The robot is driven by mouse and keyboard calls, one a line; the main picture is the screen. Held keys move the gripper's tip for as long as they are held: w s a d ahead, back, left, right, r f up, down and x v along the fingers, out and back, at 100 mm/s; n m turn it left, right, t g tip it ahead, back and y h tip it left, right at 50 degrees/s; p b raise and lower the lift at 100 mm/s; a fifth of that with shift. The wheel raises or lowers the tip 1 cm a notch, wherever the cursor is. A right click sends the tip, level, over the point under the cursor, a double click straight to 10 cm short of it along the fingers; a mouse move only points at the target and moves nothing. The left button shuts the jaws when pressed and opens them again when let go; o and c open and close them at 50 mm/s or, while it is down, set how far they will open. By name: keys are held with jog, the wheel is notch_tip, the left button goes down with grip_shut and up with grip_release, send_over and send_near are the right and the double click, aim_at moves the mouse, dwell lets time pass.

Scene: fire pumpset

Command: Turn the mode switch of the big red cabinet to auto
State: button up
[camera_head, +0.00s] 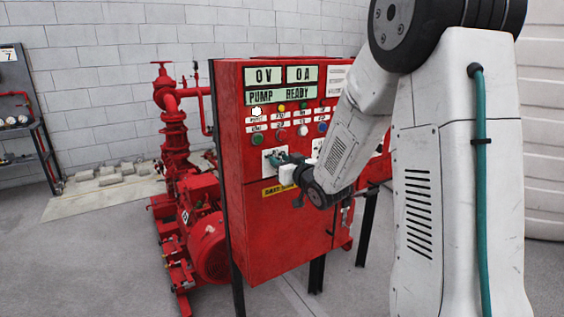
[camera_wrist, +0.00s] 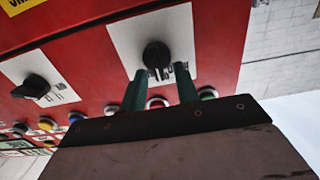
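The big red cabinet (camera_head: 285,225) stands in the middle of the head view. Its display reads 0V, 0A, PUMP READY. In the wrist view, a black rotary switch (camera_wrist: 156,56) sits on a white plate (camera_wrist: 122,38) on the red panel. My gripper (camera_wrist: 161,72) has two green fingers, spread apart at the near end of this knob. The knob shows between and just beyond the fingertips; contact is unclear. In the head view my gripper (camera_head: 276,158) is at the cabinet's left switch plate (camera_head: 267,153) and hides its knob. Switch labels are not readable.
A second black switch (camera_wrist: 32,87) is on another white plate, left in the wrist view. Coloured buttons and lamps (camera_head: 302,130) sit above the switches. A red pump (camera_head: 210,245) stands left of the cabinet. My arm covers the cabinet's right side.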

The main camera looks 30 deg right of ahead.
jog(key=c, duration=0.6)
jog(key=shift+c, duration=0.2)
jog(key=m, duration=0.4)
jog(key=shift+d+f+m, duration=0.1)
jog(key=shift+d+m, duration=0.2)
jog(key=shift+d, duration=0.05)
jog(key=shift+d+f+m, duration=0.1)
jog(key=shift+d+m, duration=0.05)
jog(key=shift+m, duration=0.95)
jog(key=shift+d+f+m, duration=0.1)
jog(key=shift+m, duration=1)
jog(key=o, duration=0.6)
